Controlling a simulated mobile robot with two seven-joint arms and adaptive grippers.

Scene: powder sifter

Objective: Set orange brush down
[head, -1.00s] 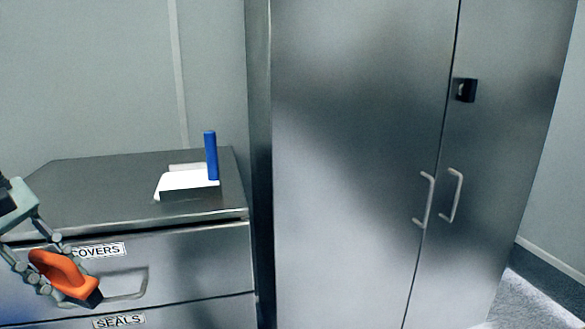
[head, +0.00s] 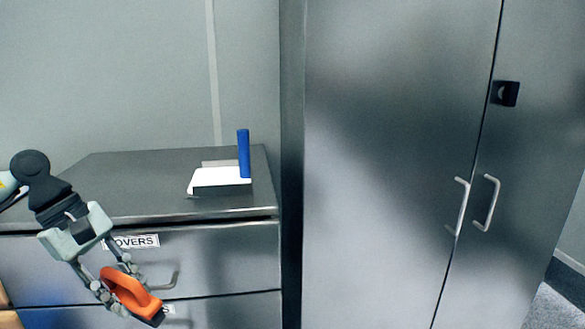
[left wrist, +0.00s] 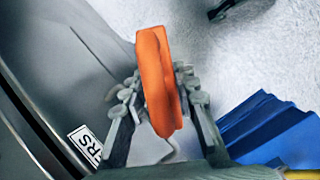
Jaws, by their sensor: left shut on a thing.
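The orange brush (head: 131,290) has an orange handle and a dark end. My left gripper (head: 124,282) is shut on it and holds it tilted in front of the drawer cabinet, below the level of its top. In the left wrist view the brush (left wrist: 160,85) stands between the fingers of my left gripper (left wrist: 158,100), with pale floor beyond. My right gripper is not in view.
A grey drawer cabinet (head: 120,170) has a mostly clear top. On its right part stand a white-topped tray or dustpan (head: 218,178) and an upright blue object (head: 243,153). A tall metal cupboard (head: 390,150) stands to the right. The left wrist view shows a blue ribbed object (left wrist: 265,130).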

